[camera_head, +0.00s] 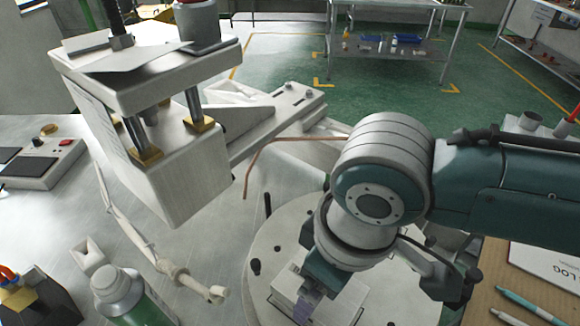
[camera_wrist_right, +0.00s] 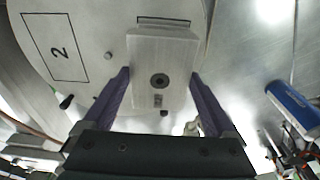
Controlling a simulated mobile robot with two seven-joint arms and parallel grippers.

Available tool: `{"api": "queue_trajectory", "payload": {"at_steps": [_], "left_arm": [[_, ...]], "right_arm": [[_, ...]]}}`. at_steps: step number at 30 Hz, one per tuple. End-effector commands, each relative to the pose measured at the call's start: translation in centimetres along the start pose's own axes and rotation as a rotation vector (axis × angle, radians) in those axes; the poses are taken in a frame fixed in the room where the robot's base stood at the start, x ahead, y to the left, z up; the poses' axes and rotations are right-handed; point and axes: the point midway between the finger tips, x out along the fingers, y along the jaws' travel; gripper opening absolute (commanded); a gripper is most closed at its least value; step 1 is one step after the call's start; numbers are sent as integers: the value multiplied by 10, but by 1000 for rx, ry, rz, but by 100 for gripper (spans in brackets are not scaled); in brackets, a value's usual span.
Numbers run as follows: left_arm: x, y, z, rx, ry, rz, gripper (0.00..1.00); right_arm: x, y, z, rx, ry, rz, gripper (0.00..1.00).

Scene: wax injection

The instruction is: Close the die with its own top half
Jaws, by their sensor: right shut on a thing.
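A silver metal block, a die part (camera_wrist_right: 163,50) with a dark round hole in its face, sits between the purple fingers of my right gripper (camera_wrist_right: 160,76) in the right wrist view. The gripper is shut on it. In the head view the block (camera_head: 288,291) is over the round plate (camera_head: 262,240), partly hidden by my right gripper (camera_head: 318,296) and wrist. I cannot tell whether the other die half is under it, or whether it touches the plate. My left gripper is not in view.
A press-like machine (camera_head: 165,165) stands at the upper left of the plate. A green-labelled bottle (camera_head: 125,295) and a small white block (camera_head: 88,255) are at lower left. A clipboard and pens (camera_head: 530,303) lie at right.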

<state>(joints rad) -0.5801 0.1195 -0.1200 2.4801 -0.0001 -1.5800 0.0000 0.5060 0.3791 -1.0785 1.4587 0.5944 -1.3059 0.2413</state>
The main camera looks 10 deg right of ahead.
Motion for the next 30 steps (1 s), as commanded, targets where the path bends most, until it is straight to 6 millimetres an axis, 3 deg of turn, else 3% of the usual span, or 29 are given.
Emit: {"api": "queue_trajectory", "payload": {"at_steps": [28,29,30], "left_arm": [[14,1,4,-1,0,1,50],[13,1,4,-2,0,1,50],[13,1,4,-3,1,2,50]], "right_arm": [[21,-1,2,1,1,-1,11],[20,-1,2,1,1,-1,93],[19,0,2,0,1,-1,98]]}}
